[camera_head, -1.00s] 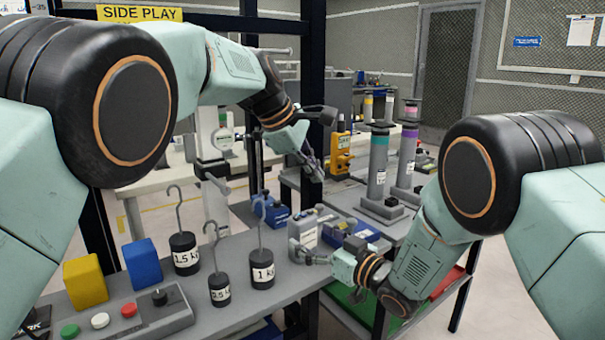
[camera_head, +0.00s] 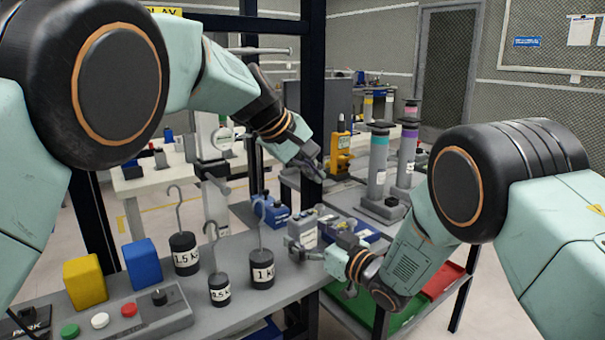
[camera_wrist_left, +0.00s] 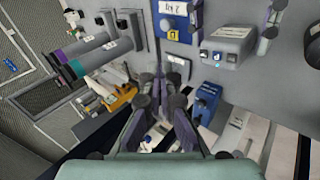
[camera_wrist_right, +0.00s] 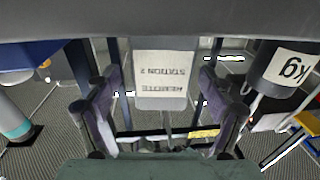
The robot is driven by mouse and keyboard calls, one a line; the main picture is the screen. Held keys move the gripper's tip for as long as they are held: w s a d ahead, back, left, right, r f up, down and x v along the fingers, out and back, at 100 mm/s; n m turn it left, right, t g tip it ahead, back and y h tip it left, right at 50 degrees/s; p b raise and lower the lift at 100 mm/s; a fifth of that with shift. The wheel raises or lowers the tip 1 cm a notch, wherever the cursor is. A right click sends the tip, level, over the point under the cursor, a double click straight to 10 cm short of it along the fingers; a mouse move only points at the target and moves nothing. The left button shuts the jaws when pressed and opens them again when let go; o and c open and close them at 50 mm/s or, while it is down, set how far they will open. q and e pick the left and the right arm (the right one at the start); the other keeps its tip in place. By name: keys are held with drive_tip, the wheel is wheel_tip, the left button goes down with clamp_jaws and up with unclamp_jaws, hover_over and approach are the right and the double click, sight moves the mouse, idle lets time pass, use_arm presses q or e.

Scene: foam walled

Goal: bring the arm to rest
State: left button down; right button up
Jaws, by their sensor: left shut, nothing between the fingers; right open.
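My left gripper (camera_head: 318,172) is at the end of the left arm, in front of the dark upright post. It is shut and empty; its fingers also show together in the left wrist view (camera_wrist_left: 166,98), clear of the bench objects. My right gripper (camera_head: 318,248) is lower, beside the bench's right edge. In the right wrist view its fingers (camera_wrist_right: 160,108) are spread wide. A pale box with a "Remote Station 2" label (camera_wrist_right: 165,75) shows between them; I cannot tell whether they touch it.
Hooked weights, 1.5 kg (camera_head: 185,255) and 1 kg (camera_head: 262,270) among them, stand on the bench. A yellow block (camera_head: 85,282), a blue block (camera_head: 142,264) and a button box (camera_head: 130,318) are left of them. Cylinders (camera_head: 378,165) stand on the right cart.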

drive_tip(key=shift+w+a, duration=0.25)
drive_tip(key=shift+a, duration=0.1)
use_arm(q)
drive_tip(key=m, duration=0.2)
drive_tip(key=m+t, duration=0.1)
drive_tip(key=m, duration=0.1)
drive_tip(key=a+m, duration=0.1)
drive_tip(key=shift+w+a+f+m, duration=0.1)
drive_tip(key=shift+w+f+m, duration=0.1)
drive_tip(key=shift+f+m, duration=0.15)
use_arm(e)
drive_tip(key=shift+w+a, duration=0.25)
drive_tip(key=shift+a, duration=0.05)
drive_tip(key=shift+s+d, duration=0.15)
drive_tip(key=shift+d, duration=0.05)
drive_tip(key=v, duration=1)
use_arm(q)
drive_tip(key=shift+f, duration=0.1)
